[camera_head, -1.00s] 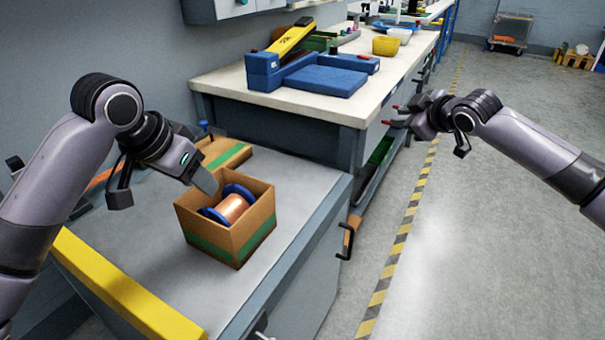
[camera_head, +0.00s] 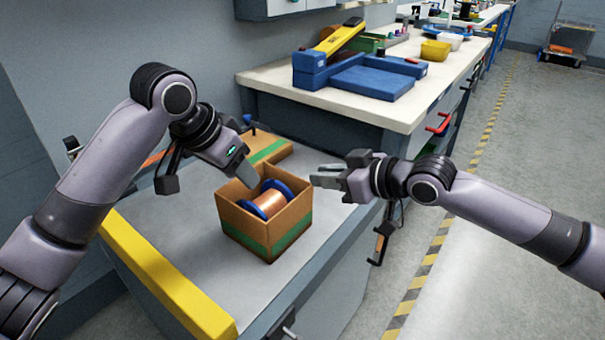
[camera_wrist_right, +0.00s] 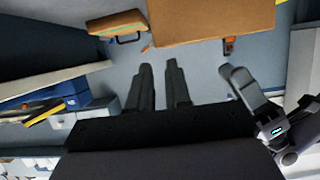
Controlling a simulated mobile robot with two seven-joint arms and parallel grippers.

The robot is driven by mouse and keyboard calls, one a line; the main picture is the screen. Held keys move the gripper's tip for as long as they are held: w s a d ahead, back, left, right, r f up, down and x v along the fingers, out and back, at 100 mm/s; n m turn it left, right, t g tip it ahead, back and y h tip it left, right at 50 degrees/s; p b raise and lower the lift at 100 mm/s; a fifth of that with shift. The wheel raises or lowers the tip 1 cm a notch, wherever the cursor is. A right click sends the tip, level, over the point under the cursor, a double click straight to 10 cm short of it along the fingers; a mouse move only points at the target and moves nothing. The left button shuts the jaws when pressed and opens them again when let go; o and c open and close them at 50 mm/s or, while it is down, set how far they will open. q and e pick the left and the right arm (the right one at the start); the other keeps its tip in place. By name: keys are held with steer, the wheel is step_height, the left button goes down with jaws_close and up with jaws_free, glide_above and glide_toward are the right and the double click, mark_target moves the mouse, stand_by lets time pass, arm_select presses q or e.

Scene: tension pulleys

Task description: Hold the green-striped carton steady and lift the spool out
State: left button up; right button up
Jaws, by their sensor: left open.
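The open green-striped carton (camera_head: 243,232) stands on the grey worktop in the head view. A spool (camera_head: 270,199) of copper-coloured wire with blue flanges lies inside it, its lower part hidden by the walls. My left gripper (camera_head: 241,180) is open at the carton's rear left wall; I cannot tell whether it touches. My right gripper (camera_head: 322,176) is open and empty, right of the carton, fingers pointing left towards it. In the right wrist view its two fingers (camera_wrist_right: 162,85) stand a little apart, below the brown carton (camera_wrist_right: 205,22).
A flat brown carton (camera_head: 267,152) with a green stripe lies behind. A yellow edge bar (camera_head: 165,280) runs along the worktop's left. A higher bench (camera_head: 300,93) with a blue block tool (camera_head: 372,83) stands at the back.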

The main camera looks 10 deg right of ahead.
mark_target(292, 175)
steer(key=x, duration=0.8)
steer(key=shift+w+a, duration=0.2)
steer(key=shift+w, duration=0.05)
jaws_close()
